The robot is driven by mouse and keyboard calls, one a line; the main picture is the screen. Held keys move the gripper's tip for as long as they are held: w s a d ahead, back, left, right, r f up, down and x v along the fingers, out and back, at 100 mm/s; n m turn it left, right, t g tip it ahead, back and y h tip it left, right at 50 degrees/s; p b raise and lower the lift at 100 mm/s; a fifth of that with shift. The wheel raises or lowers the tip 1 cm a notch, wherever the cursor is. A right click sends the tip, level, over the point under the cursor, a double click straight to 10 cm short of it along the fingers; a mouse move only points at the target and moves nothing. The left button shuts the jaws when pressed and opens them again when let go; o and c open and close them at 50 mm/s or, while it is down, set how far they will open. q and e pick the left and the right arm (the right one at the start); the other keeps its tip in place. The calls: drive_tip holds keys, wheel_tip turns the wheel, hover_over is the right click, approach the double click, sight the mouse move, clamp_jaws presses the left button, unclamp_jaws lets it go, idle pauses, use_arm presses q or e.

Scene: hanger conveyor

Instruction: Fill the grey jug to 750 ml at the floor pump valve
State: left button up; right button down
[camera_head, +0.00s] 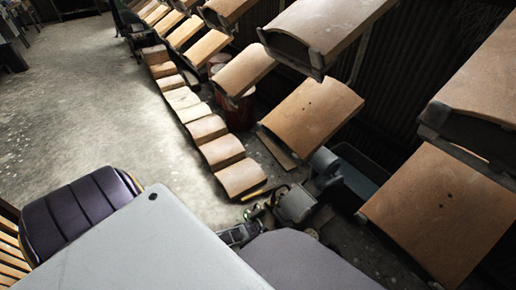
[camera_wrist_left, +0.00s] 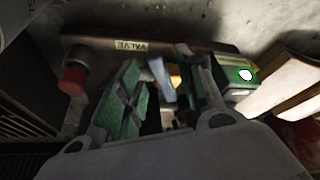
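In the left wrist view, a dark housing carries a VALVE label (camera_wrist_left: 131,45) and a red knob (camera_wrist_left: 73,79). My left gripper (camera_wrist_left: 162,100) has its green-padded fingers apart, facing the housing. A narrow blue-grey strip (camera_wrist_left: 161,78) and a yellow piece (camera_wrist_left: 175,76) show between the fingers, and I cannot tell whether they touch. My right gripper is not in view.
Several tan boards (camera_head: 312,108) hang at the right and others run along the floor. A purple padded chair (camera_head: 75,212) stands at lower left. Bare concrete floor (camera_head: 95,105) lies open at upper left. A green box with a white light (camera_wrist_left: 240,76) stands beside the valve housing.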

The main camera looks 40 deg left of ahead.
use_arm(q)
drive_tip(key=shift+s+r, duration=0.15)
drive_tip(key=shift+r, duration=0.05)
drive_tip(key=shift+v, duration=0.85)
drive_tip(key=v, duration=0.9)
drive_tip(key=shift+r, duration=0.45)
idle(5.6)
